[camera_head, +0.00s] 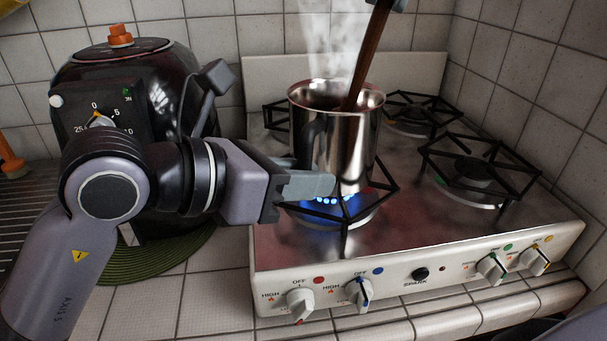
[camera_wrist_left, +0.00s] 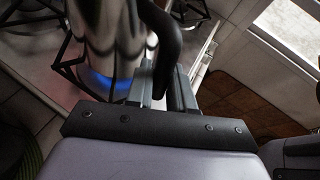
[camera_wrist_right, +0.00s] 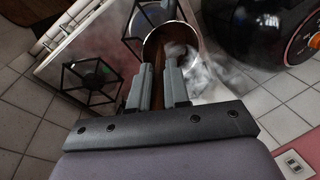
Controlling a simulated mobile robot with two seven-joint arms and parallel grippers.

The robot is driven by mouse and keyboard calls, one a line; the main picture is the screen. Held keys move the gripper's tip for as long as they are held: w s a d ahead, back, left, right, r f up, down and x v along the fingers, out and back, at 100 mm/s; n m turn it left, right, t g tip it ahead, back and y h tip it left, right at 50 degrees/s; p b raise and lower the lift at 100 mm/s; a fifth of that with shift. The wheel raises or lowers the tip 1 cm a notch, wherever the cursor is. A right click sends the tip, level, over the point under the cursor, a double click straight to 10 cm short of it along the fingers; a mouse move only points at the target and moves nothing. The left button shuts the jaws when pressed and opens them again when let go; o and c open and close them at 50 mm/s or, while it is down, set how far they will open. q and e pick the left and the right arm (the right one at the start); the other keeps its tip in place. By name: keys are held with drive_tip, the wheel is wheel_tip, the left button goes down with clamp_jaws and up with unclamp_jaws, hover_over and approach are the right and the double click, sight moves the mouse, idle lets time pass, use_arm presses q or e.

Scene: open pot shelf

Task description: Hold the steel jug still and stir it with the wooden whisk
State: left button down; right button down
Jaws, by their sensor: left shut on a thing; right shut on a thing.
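The steel jug (camera_head: 343,150) stands upright on the front left burner over a blue flame (camera_head: 338,205), with steam above it. Its black handle (camera_wrist_left: 163,35) shows in the left wrist view. My left gripper (camera_head: 318,184) is shut on that handle, low on the jug's near side. The wooden whisk (camera_head: 368,58) leans up to the right out of the jug; its lower end is hidden inside. My right gripper (camera_head: 388,4) is shut on the whisk's upper end, at the top edge of the head view. In the right wrist view the jug's mouth (camera_wrist_right: 171,43) lies beyond the fingers.
The white stove (camera_head: 420,250) has free burners behind and to the right (camera_head: 478,172). Knobs (camera_head: 300,304) line its front. A black pot-like appliance (camera_head: 165,95) stands on a green mat (camera_head: 150,262) at left. Tiled walls close off the back and right.

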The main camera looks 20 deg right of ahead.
drive_tip(key=s+a+v, duration=0.1)
drive_tip(key=v, duration=0.8)
drive_tip(key=shift+r, duration=0.2)
drive_tip(key=shift+d, duration=0.1)
idle(0.5)
use_arm(q)
drive_tip(key=c, duration=0.9)
unclamp_jaws()
drive_tip(key=v, duration=1.2)
